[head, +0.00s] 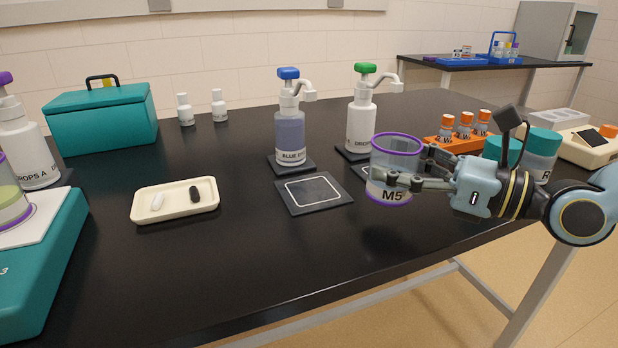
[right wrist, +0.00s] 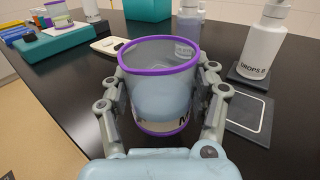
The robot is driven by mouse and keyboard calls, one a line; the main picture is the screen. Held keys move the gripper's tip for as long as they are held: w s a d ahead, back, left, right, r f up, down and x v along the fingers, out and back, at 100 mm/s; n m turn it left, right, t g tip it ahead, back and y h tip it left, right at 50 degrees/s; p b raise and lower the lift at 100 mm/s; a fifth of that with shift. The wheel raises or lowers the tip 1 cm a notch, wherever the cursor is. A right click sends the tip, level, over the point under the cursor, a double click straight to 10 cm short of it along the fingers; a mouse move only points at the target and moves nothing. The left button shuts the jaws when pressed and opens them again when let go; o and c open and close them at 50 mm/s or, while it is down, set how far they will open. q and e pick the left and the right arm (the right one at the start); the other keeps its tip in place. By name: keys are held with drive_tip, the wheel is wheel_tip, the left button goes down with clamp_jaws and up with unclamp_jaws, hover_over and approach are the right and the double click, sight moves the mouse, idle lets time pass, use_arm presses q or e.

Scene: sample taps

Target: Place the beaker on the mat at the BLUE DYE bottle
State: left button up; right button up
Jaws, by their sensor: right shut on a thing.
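The beaker (head: 397,158) is clear with a purple rim and base and the label M5. My right gripper (head: 412,168) is shut on its sides; the beaker also shows upright between the fingers in the right wrist view (right wrist: 160,85). The BLUE DYE bottle (head: 290,132) has a blue pump top and stands on a dark base. Its mat (head: 314,191), dark with a white square outline, lies in front of it and is bare. The beaker is to the right of this mat and partly hides another mat (head: 360,170). My left gripper is not in view.
A white bottle with a green pump (head: 361,125) stands right of the blue one. A cream tray (head: 175,212) with two small items lies to the left. A teal scale (head: 45,270) holds another beaker. An orange vial rack (head: 440,138) stands behind my right gripper.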

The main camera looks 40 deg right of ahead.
drive_tip(key=b+x, duration=0.4)
drive_tip(key=x, duration=0.4)
drive_tip(key=shift+f, duration=0.15)
drive_tip(key=x, duration=0.4)
drive_tip(key=shift+w+r+p, duration=0.1)
drive_tip(key=shift+r+p, duration=0.25)
drive_tip(key=shift+p, duration=0.05)
drive_tip(key=shift+w+a+f, duration=0.15)
drive_tip(key=shift+w+a, duration=0.15)
drive_tip(key=shift+w, duration=0.25)
wheel_tip(320, 180, down, 4)
drive_tip(key=b, duration=0.3)
drive_tip(key=shift+w, duration=0.1)
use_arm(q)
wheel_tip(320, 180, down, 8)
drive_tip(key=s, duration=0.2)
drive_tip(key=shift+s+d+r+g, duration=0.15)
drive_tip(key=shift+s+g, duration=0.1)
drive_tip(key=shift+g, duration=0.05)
use_arm(e)
drive_tip(key=o, duration=1.4)
drive_tip(key=shift+c, duration=0.2)
